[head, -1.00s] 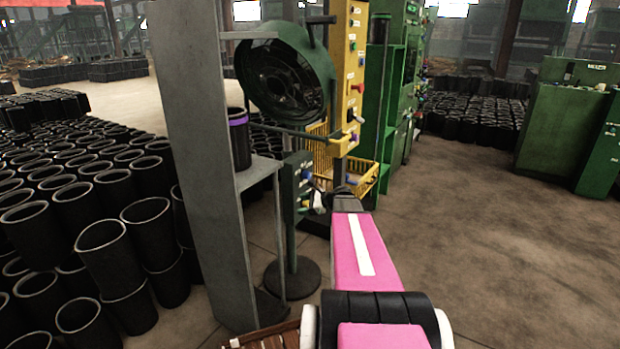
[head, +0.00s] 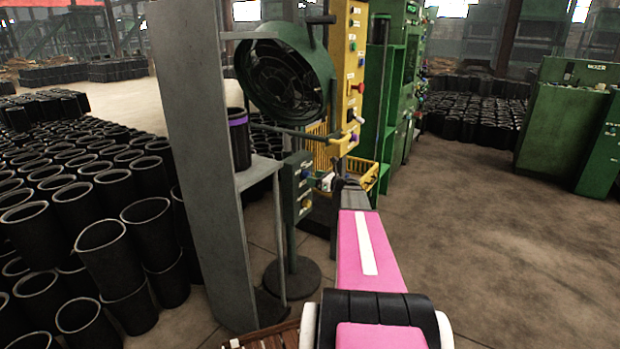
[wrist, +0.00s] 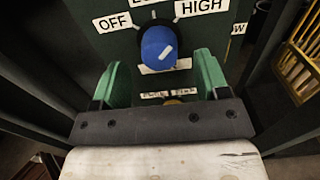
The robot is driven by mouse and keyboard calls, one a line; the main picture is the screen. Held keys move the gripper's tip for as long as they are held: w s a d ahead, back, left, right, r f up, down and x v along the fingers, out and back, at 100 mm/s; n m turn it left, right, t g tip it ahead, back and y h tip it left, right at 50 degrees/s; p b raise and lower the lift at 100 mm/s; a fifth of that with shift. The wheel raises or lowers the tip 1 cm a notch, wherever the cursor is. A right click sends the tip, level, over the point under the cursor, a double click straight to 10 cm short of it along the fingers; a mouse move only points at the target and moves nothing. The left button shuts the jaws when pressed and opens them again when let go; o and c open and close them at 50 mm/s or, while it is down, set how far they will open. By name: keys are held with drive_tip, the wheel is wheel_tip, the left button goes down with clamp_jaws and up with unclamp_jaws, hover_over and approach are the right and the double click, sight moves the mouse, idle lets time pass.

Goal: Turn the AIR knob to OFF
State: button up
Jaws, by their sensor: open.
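A blue knob (wrist: 156,47) with a white mark shows in the wrist view on a dark green control box (wrist: 95,42). Labels OFF at its left and HIGH at its upper right are readable; one between them is cut off. The white mark is on the knob's right side, away from OFF. The tag below the knob is unreadable, so I cannot confirm the name AIR. My gripper (wrist: 160,63) is open, its green fingers either side of the knob's lower part, apparently not touching. The blue knob (head: 305,173) also shows in the head view.
A yellow knob (head: 306,203) sits lower on the box. A large fan (head: 285,80) stands above it, a grey shelf (head: 205,160) with a black sleeve (head: 239,140) to its left. A yellow panel (head: 350,75) and wire basket (head: 368,178) are close behind. Floor at right is clear.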

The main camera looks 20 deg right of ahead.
drive_tip(key=shift+x, duration=1.4)
drive_tip(key=c, duration=0.9)
drive_tip(key=shift+n, duration=9)
